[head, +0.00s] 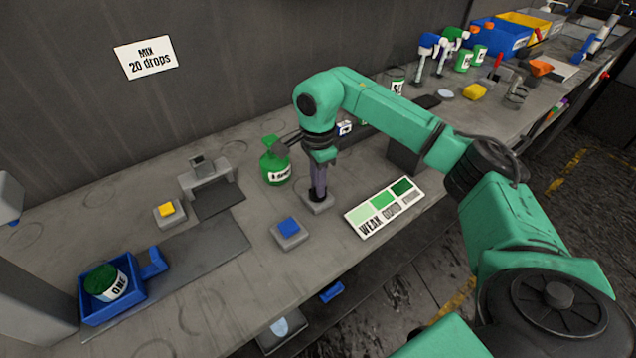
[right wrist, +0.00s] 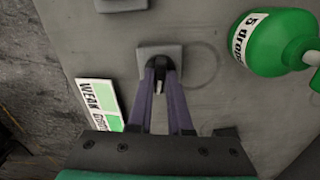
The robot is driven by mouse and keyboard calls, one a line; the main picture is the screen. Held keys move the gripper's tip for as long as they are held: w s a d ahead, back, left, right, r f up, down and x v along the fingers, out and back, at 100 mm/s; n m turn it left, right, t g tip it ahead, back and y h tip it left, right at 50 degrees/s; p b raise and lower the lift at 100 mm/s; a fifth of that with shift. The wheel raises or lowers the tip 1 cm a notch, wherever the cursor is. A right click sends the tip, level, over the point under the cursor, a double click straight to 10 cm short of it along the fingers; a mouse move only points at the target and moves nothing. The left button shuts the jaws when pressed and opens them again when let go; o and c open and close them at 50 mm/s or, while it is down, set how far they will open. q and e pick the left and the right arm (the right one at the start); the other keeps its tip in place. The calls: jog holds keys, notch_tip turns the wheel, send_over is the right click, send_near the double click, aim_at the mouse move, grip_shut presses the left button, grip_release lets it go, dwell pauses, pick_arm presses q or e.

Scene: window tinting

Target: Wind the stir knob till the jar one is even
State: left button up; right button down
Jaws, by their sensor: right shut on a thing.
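The stir knob is a small dark knob on a grey square base (head: 319,207). My right gripper (head: 317,192) comes straight down over it and its fingers are shut on the knob, which they mostly hide. In the right wrist view the fingertips (right wrist: 160,72) meet on the dark knob, above its base (right wrist: 174,50). Jar one (head: 114,288), white-labelled "ONE" with a mottled green top, stands in a blue tray (head: 115,314) at the front left. Whether its green is even is hard to tell from here. My left gripper is not in view.
A green "5 drops" bottle (head: 275,165) stands just left of my right gripper; it also shows in the right wrist view (right wrist: 275,42). A blue button (head: 288,227), a yellow button (head: 167,210) and a WEAK-to-dark green shade card (head: 385,207) lie nearby. A wall sign (head: 146,58) reads "MIX 20 drops".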

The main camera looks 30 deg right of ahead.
jog(key=m, duration=0.4)
jog(key=shift+w+r+m, duration=0.1)
jog(key=shift+r+m, duration=0.05)
jog(key=shift+m, duration=0.15)
jog(key=m, duration=1.4)
jog(key=shift+r+m, duration=0.1)
jog(key=shift+m, duration=0.2)
jog(key=m, duration=0.4)
jog(key=m+p, duration=0.1)
jog(key=m, duration=0.8)
jog(key=shift+m, duration=0.3)
jog(key=shift+m+p, duration=0.5)
jog(key=shift+m, duration=1.6)
